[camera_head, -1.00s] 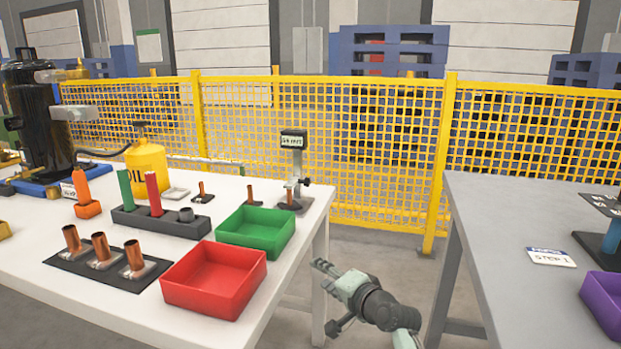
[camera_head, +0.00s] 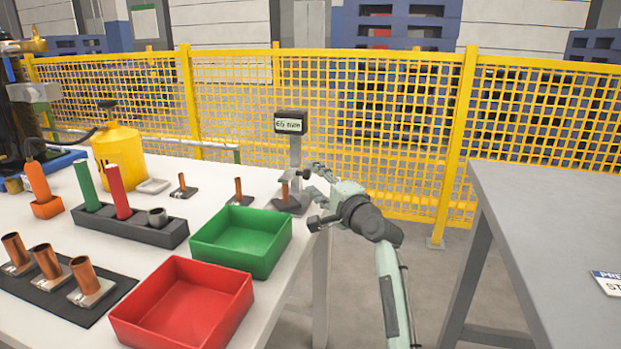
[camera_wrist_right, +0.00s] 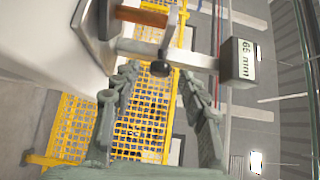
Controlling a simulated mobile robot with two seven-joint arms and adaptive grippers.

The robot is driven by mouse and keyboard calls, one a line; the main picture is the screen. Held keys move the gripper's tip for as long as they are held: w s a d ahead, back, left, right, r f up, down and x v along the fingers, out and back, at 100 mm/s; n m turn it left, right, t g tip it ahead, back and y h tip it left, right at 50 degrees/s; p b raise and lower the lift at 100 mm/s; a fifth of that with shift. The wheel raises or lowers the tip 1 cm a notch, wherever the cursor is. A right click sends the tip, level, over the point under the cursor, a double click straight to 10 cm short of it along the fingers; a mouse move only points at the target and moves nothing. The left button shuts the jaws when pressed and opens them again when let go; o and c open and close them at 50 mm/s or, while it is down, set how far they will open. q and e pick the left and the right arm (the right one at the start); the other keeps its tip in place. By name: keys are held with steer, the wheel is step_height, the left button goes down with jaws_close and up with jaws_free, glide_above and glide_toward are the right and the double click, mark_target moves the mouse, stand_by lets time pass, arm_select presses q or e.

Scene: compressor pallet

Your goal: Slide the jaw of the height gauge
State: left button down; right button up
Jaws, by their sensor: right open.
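The height gauge (camera_head: 295,150) stands upright at the right end of the white table, with a display (camera_head: 290,123) that seems to read 66 mm. Its jaw (camera_head: 300,174) sits low on the column, above a short copper piece (camera_head: 285,193) on the base. My right gripper (camera_head: 320,195) is open and empty, just right of the gauge. In the right wrist view the gauge column (camera_wrist_right: 195,59) lies across the picture, and a dark round knob (camera_wrist_right: 160,68) at the jaw appears between the open fingertips (camera_wrist_right: 160,76). I cannot tell whether they touch it. My left gripper is out of view.
A green bin (camera_head: 240,255) and a red bin (camera_head: 182,338) stand on the white table (camera_head: 150,230), left of my right arm. A yellow mesh fence (camera_head: 390,130) runs behind. A grey table (camera_head: 560,230) is at the right, with a free gap between.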

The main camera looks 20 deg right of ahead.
steer(key=shift+w+a, duration=0.2)
steer(key=shift+w, duration=0.95)
jaws_close()
